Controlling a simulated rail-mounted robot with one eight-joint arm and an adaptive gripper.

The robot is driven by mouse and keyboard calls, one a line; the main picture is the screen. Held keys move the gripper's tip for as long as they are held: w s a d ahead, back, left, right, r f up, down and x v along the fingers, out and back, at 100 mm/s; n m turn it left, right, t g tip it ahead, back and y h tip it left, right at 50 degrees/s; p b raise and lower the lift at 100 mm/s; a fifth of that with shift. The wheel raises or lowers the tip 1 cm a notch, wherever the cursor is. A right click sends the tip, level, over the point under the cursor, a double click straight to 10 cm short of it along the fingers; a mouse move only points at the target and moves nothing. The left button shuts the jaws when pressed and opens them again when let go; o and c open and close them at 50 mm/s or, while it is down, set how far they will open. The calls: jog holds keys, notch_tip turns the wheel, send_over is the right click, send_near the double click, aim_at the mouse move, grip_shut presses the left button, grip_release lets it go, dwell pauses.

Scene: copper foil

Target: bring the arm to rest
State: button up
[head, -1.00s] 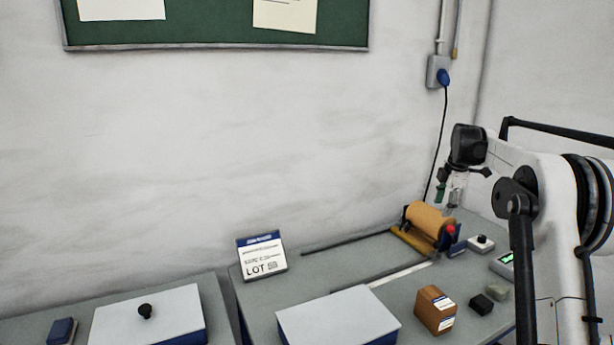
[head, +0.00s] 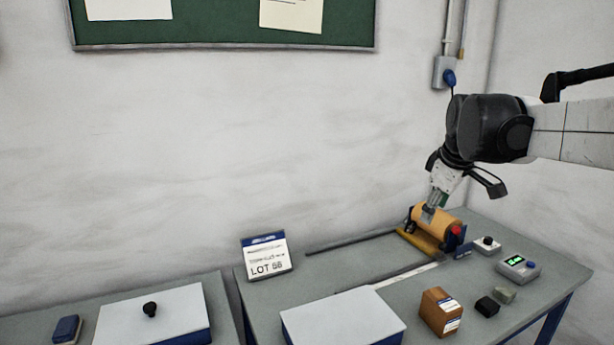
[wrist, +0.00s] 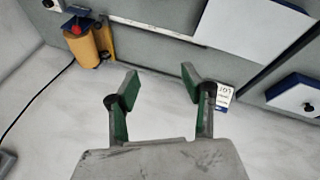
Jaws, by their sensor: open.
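My gripper (head: 433,207) hangs tilted down in the head view, in front of the copper-coloured foil roll (head: 438,220) in the picture. In the wrist view my gripper (wrist: 160,84) is open, with two green-padded fingers spread and nothing between them. The foil roll (wrist: 82,46) lies apart from the fingers there, at upper left. My arm reaches in from the right edge of the head view, its forearm nearly level above the table.
The grey table (head: 385,258) bears a LOT sign (head: 266,257), a white-topped box (head: 343,318), a brown block (head: 440,312), small dark and grey blocks, and a meter (head: 518,267) with a green display. A side table holds a knobbed white lid (head: 150,318). A socket (head: 445,73) is on the wall.

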jog(key=s+a+f+m, duration=0.2)
jog(key=s+f+m, duration=0.1)
jog(key=s, duration=0.6)
jog(key=s+a+f+m+t, duration=0.1)
jog(key=s+a+f+m, duration=0.2)
jog(key=s, duration=0.6)
jog(key=s+a+f+m+t, duration=0.1)
jog(key=s+a+f+m, duration=0.1)
jog(key=s+f, duration=0.4)
jog(key=s+a, duration=0.1)
jog(key=s, duration=0.2)
jog(key=shift+s+a+f+m, duration=0.2)
jog(key=shift+f+m, duration=0.15)
jog(key=shift+m, duration=0.05)
jog(key=shift+c, duration=0.2)
